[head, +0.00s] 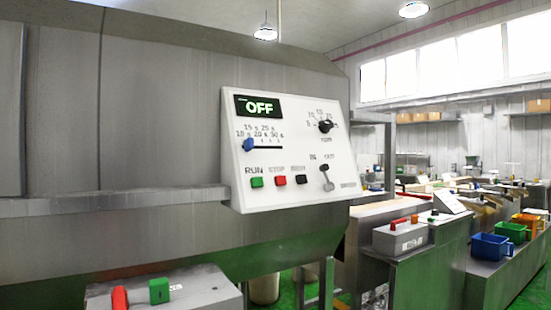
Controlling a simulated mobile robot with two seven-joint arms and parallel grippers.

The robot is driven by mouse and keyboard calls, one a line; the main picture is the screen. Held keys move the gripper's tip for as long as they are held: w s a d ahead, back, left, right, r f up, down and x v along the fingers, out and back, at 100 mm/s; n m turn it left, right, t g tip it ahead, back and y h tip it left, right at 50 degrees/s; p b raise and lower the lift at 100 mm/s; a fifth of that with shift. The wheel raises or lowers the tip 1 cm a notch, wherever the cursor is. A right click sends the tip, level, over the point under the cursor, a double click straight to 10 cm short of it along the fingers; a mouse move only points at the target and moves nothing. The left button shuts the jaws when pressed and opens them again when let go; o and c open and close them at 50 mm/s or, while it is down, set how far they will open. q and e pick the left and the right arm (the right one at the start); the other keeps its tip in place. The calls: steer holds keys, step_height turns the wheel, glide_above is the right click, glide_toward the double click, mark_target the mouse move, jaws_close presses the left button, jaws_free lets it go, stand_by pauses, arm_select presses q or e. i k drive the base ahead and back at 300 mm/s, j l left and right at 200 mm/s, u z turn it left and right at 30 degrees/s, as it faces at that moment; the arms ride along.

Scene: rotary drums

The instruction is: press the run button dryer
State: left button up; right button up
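The dryer's white control panel (290,150) is mounted on the front of a large grey metal machine. Its display (259,106) reads OFF. The green RUN button (257,182) sits at the panel's lower left, under the label RUN. A red button (280,180) labelled STOP is to its right, then a black button (301,179). A blue slider (248,145) is above the RUN button, a black knob (325,127) is at the upper right, and a toggle lever (326,178) is at the lower right. Neither of my grippers shows in the head view.
A grey metal ledge (110,199) runs along the machine left of the panel. Below stands a grey box (205,290) with a red part and a green part on top. At right are workbenches with another grey box (400,238) and blue, green and orange bins (491,247).

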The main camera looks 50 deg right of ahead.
mark_target(256, 181)
steer(key=z, duration=1.65)
